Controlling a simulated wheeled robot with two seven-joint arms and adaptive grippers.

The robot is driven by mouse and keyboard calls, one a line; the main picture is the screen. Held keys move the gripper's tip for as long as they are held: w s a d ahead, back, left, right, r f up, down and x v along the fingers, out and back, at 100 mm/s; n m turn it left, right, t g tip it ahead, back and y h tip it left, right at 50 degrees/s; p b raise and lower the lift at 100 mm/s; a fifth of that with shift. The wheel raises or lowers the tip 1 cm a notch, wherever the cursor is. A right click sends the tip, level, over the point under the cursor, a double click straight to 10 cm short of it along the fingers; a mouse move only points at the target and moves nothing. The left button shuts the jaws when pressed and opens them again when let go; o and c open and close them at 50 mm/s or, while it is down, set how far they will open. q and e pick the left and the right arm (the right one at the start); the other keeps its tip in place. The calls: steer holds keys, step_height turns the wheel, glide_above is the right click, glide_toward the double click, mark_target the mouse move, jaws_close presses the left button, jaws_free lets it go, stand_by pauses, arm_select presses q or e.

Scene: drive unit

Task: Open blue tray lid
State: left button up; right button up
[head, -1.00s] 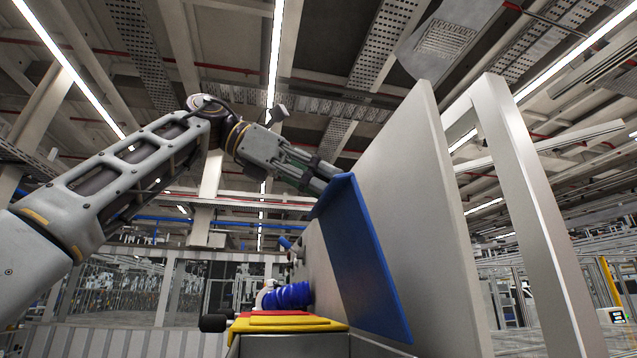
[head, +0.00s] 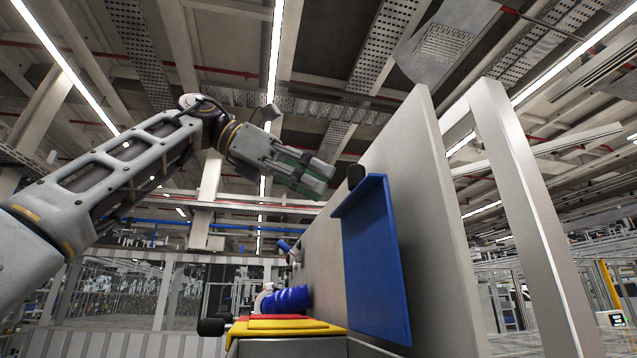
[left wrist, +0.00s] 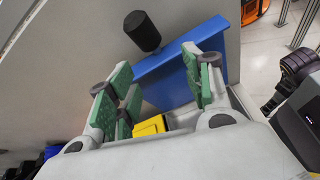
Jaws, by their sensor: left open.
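The blue tray lid (head: 372,265) is raised and stands nearly upright close to the tall grey panel (head: 430,200). Its flanged top edge is beside a black knob (head: 356,176) on the panel. The lid also shows in the left wrist view (left wrist: 165,85), between and beyond the fingers, with the knob (left wrist: 142,31) above it. My left gripper (head: 322,178) is open and empty. It hangs left of the lid's top edge in the head view, with a small visible gap. My right gripper is in neither view.
Below the lid is a grey tray box (head: 290,347) with yellow (head: 285,327) and red pieces on it. A blue ribbed part (head: 288,299) and a black knob (head: 211,326) are behind and left. A grey frame post (head: 535,220) stands right of the panel.

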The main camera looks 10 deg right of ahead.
arm_select(q)
steer(key=v, duration=0.6)
steer(key=shift+s+a, duration=0.2)
steer(key=shift+a, duration=0.05)
stand_by(0.6)
